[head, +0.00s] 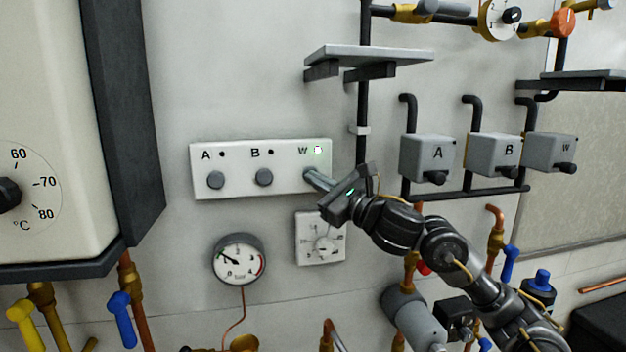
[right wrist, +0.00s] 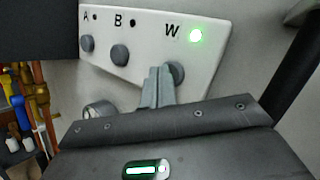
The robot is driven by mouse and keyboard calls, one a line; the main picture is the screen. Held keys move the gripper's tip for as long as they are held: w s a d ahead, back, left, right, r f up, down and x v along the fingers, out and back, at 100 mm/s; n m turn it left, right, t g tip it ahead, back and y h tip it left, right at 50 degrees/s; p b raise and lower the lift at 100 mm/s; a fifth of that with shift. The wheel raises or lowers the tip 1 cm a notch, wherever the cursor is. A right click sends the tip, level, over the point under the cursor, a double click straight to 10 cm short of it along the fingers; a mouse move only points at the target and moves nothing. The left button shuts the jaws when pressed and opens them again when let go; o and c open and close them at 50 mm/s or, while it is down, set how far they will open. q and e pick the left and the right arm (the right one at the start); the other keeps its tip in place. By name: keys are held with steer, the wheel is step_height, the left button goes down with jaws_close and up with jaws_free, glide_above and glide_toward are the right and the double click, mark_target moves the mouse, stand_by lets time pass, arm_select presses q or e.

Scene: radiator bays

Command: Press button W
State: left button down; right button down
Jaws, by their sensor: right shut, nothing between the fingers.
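A white panel (head: 237,189) on the wall carries three grey round buttons marked A, B and W. Button W (right wrist: 176,72) is at the panel's right end, and my fingers partly cover it. The lamp beside the W (head: 318,150) is lit, white-green; it glows green in the right wrist view (right wrist: 196,36). The dots beside A and B are dark. My right gripper (head: 311,176) is shut and empty, its fingertips at button W. In the right wrist view the fingertips (right wrist: 160,74) overlap the button's left side; I cannot tell whether they touch it. My left gripper is not in view.
A pressure gauge (head: 239,260) and a square dial (head: 321,240) sit below the panel. A grey shelf (head: 368,55) juts out above it. Grey valve boxes A (head: 427,156), B (head: 493,152) and W (head: 549,150) are to the right. A boiler (head: 50,120) stands at left.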

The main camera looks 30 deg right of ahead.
steer(key=shift+w, duration=0.15)
stand_by(0.3)
steer(key=shift+s, duration=0.35)
steer(key=shift+a, duration=0.1)
steer(key=s, duration=0.2)
steer(key=s+a, duration=0.1)
steer(key=s, duration=0.2)
steer(key=shift+s+a, duration=0.35)
steer(key=shift+a, duration=0.05)
